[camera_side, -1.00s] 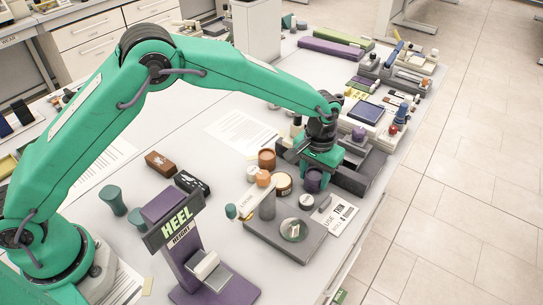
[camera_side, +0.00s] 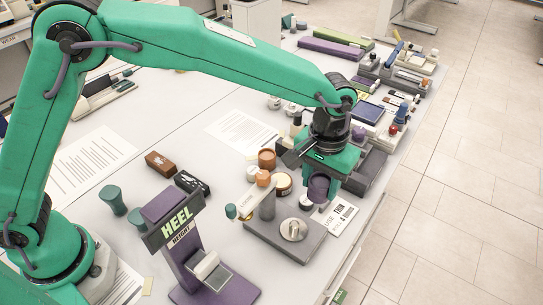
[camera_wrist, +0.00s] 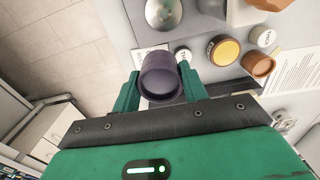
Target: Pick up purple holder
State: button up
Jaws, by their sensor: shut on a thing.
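The purple holder (camera_side: 318,187) is a small dark purple cup. My gripper (camera_side: 325,172) is shut on it and holds it raised near the right side of the bench. In the wrist view the holder (camera_wrist: 161,77) sits upright between the two green fingers of my gripper (camera_wrist: 160,88). Its open rim faces the camera, and its underside is hidden.
A grey base with a silver knob (camera_side: 293,229) and an arm-like post stands just below the holder in the side view. Brown and orange round containers (camera_side: 267,159) are to the left. A purple heel-height stand (camera_side: 175,240) is nearer the front. A printed card (camera_side: 338,215) lies nearby.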

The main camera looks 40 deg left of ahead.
jog(key=shift+s+d+r, duration=0.2)
jog(key=shift+s+r, duration=0.1)
jog(key=shift+s, duration=0.1)
jog(key=shift+w+a, duration=0.1)
dwell(0.3)
